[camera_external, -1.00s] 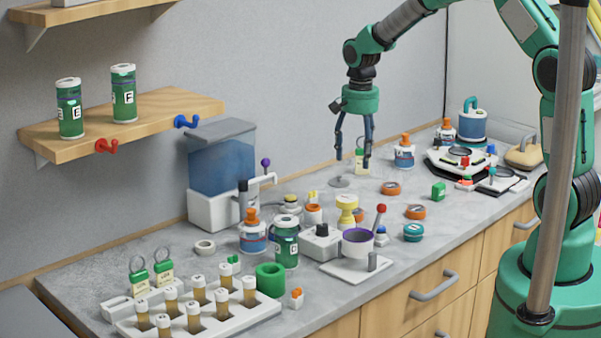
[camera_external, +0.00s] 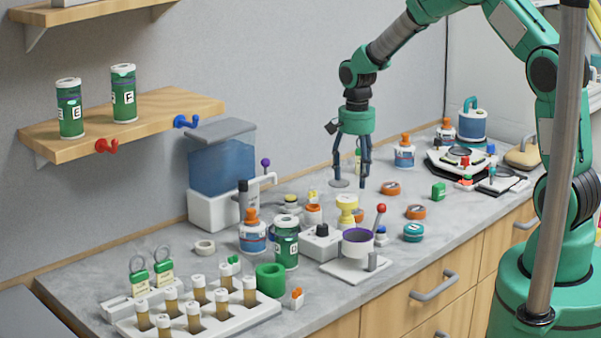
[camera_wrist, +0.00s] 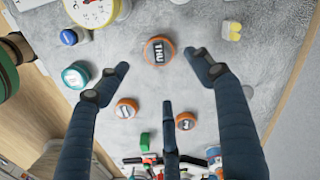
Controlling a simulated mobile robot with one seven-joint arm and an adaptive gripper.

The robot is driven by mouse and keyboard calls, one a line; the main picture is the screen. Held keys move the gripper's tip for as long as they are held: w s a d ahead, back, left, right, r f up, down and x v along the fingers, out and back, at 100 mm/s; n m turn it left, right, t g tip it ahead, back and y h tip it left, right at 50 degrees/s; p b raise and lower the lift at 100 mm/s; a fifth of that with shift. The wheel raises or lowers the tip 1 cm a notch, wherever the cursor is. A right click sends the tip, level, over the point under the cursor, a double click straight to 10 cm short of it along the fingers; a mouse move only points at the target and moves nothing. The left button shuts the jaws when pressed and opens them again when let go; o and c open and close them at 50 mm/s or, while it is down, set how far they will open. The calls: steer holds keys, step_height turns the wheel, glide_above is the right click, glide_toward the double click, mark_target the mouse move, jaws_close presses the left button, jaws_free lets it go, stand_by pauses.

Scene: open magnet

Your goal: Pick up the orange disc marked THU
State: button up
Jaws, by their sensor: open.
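The orange disc marked THU (camera_wrist: 158,51) lies flat on the grey counter in the wrist view, beyond my fingertips and between their directions. My gripper (camera_external: 350,186) hangs pointing down, above the counter and behind that disc. In the wrist view my gripper (camera_wrist: 160,72) has its dark fingers spread, with nothing between them. Two other orange discs, a nearer one (camera_wrist: 126,107) and another (camera_wrist: 186,121), lie on the counter.
A teal disc (camera_wrist: 75,76) and a small blue-topped item (camera_wrist: 68,37) lie left of the THU disc. A yellow-and-white item (camera_wrist: 231,30) stands right of it. A green block (camera_external: 438,190) and the red-knobbed lever device (camera_external: 358,243) stand nearby. Bare counter surrounds the THU disc.

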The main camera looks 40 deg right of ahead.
glide_above(354, 211)
steer(key=shift+w+d+f, duration=0.1)
steer(key=shift+d+f, duration=0.05)
steer(key=shift+f, duration=2.35)
steer(key=shift+f, duration=0.1)
steer(key=shift+f+b, duration=0.55)
steer(key=shift+f, duration=1.95)
steer(key=c, duration=1.2)
